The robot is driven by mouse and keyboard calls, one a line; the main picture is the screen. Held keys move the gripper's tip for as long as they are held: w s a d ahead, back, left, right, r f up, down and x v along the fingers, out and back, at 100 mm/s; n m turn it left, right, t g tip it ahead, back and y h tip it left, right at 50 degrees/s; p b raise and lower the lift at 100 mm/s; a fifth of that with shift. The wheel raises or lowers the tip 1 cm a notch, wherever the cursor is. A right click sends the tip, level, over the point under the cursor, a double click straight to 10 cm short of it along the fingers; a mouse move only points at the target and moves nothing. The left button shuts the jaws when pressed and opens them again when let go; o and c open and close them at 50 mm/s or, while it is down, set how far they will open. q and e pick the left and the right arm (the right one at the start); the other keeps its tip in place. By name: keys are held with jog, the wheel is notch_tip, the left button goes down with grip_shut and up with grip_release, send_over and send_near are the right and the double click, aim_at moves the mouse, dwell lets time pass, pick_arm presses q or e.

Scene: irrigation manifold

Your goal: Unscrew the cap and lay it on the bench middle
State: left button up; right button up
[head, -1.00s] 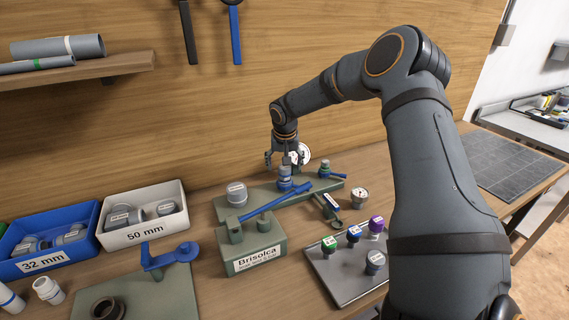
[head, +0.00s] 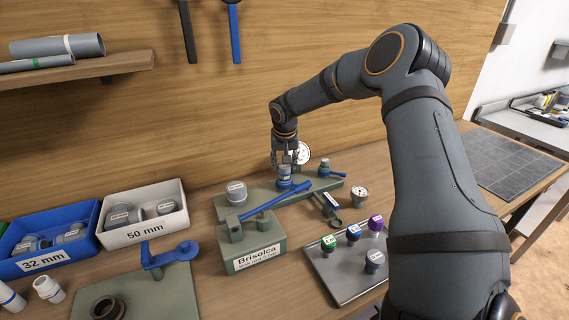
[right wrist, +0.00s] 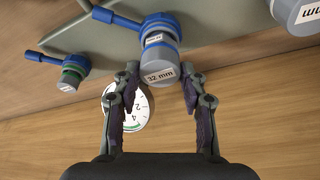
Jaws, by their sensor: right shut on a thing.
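A grey cap labelled 32 mm (right wrist: 159,74) sits on the blue-collared middle outlet (right wrist: 158,28) of the grey-green manifold (head: 327,187). My right gripper (head: 286,164) comes down over it from above. In the right wrist view its two fingers (right wrist: 160,78) stand either side of the cap, shut on it. In the head view the fingers hide much of the cap. A larger grey cap (head: 236,193) sits on the manifold's left end, and a smaller green-banded outlet with a blue lever (head: 326,170) is at the right. My left gripper is not in view.
A round gauge (head: 303,153) stands just behind the gripper. A green block labelled Brisolca (head: 255,258) with a long blue lever stands in front of the manifold. Bins (head: 140,236) are at left.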

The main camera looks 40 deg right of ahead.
jog(key=shift+r+n+p, duration=0.15)
jog(key=shift+n+p, duration=0.25)
jog(key=shift+n, duration=0.1)
grip_shut()
jog(key=shift+n+y+p, duration=0.3)
jog(key=shift+n, duration=0.3)
jog(key=shift+n+t, duration=0.3)
jog(key=shift+n, duration=0.3)
jog(key=shift+n+y, duration=0.3)
jog(key=shift+n, duration=0.3)
jog(key=n, duration=0.1)
jog(key=n+b, duration=0.1)
jog(key=n, duration=0.1)
jog(key=shift+f+y, duration=0.3)
jog(key=shift+y, duration=0.1)
jog(key=shift+r+n+y+b, duration=0.15)
jog(key=shift+n+y+b, duration=0.15)
jog(key=shift+n, duration=0.5)
